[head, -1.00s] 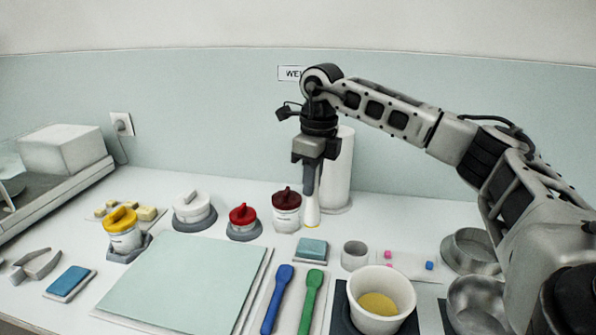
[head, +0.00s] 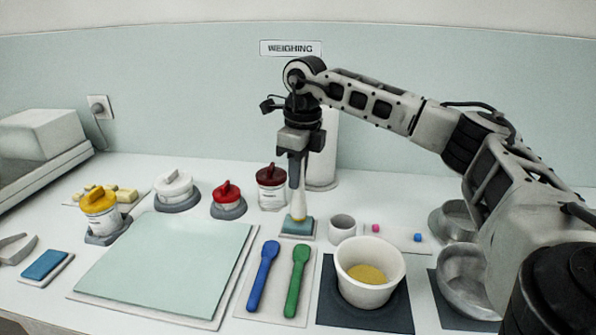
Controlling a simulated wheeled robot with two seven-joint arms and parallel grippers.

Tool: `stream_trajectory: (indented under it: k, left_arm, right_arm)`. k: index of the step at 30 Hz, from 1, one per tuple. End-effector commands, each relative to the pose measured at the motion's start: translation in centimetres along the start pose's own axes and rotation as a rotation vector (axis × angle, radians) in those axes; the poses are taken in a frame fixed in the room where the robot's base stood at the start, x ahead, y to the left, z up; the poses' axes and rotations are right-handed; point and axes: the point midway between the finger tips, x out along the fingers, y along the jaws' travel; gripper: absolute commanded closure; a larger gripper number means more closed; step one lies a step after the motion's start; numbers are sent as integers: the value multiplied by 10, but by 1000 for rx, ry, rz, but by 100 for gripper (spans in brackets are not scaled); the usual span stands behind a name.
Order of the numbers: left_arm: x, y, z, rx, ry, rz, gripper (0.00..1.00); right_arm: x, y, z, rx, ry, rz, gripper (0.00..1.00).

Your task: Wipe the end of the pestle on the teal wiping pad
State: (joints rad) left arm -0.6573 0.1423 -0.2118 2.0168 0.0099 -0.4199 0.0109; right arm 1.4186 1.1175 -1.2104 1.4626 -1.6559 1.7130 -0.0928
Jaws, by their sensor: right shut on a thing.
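My right gripper (head: 297,178) points down and is shut on the upper part of the white pestle (head: 299,203). The pestle is upright, and its yellowish lower end is at the teal wiping pad (head: 297,227). It looks to be on or just above the pad; I cannot tell whether they touch. The pad lies on a small pale base behind the spatulas. The white mortar (head: 391,259) with yellow contents (head: 367,273) stands on a dark mat at the front right. My left gripper is not in view.
A blue spatula (head: 263,275) and a green spatula (head: 297,280) lie in front of the pad. A small grey cup (head: 342,228) stands just right of it. A dark-red-lidded jar (head: 271,187) is close behind left, and a paper roll (head: 323,150) stands behind.

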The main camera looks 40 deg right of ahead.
Motion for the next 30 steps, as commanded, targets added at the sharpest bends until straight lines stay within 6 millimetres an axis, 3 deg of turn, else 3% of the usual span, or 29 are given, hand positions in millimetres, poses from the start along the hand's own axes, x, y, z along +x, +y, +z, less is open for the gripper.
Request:
stream_trajectory:
  k: [30]
  left_arm:
    - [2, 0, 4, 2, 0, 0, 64]
  right_arm:
    - [10, 0, -1, 0, -1, -1, 100]
